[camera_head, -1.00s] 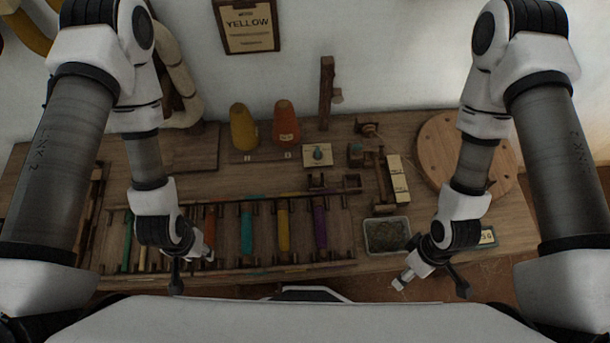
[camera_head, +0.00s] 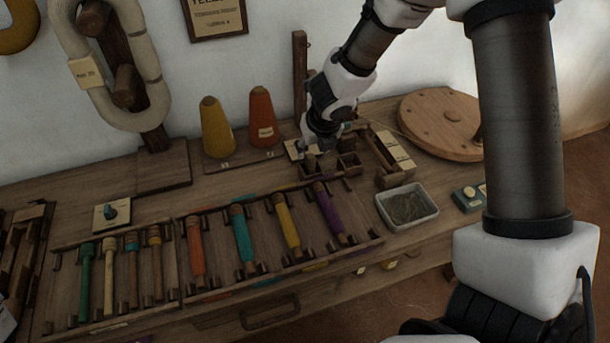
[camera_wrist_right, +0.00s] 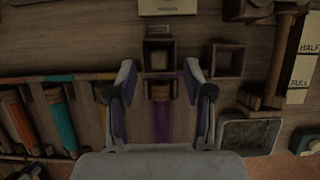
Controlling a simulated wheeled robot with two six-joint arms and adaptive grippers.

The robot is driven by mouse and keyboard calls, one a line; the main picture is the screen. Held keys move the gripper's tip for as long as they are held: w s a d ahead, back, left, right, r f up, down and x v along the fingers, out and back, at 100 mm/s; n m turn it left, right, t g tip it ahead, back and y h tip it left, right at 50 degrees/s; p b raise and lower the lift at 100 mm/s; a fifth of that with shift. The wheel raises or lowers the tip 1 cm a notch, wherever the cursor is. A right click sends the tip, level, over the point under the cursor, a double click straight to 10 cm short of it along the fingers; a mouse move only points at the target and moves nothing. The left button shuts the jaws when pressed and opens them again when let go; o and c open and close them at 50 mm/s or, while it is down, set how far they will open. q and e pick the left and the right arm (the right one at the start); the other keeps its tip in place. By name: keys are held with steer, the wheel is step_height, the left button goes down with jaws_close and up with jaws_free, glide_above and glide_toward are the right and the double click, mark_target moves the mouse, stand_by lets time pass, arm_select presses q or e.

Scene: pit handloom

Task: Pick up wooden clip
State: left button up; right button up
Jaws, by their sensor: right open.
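My right gripper (camera_head: 318,152) is over the small wooden boxes at the back of the table. In the right wrist view its two fingers (camera_wrist_right: 159,84) are open and apart, with nothing held between them. A small square wooden box (camera_wrist_right: 158,42) lies just beyond the fingertips. A light wooden piece (camera_wrist_right: 158,60) shows inside it; it may be the wooden clip, but it is too dark and small to tell. The end of a purple spool (camera_wrist_right: 160,118) lies below, between the fingers in the picture. My left gripper is out of view.
Another small wooden box (camera_wrist_right: 227,60) stands to the right. A grey tray (camera_head: 407,207) is at the table's right front. A spool rack (camera_head: 180,262) with several coloured spools fills the front. Yellow (camera_head: 216,128) and orange (camera_head: 262,118) cones and a round wooden board (camera_head: 445,122) stand behind.

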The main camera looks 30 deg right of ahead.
mark_target(311, 157)
steer(key=x, duration=0.1)
steer(key=b+x, duration=0.1)
steer(key=x, duration=0.1)
steer(key=b+x, duration=0.1)
steer(key=shift+s+a+f, duration=0.15)
steer(key=shift+f, duration=0.35)
steer(key=shift+w+f, duration=0.2)
steer(key=shift+f, duration=0.05)
steer(key=shift+r, duration=0.15)
steer(key=c, duration=0.9)
steer(key=shift+c, duration=0.2)
steer(key=shift+r, duration=0.1)
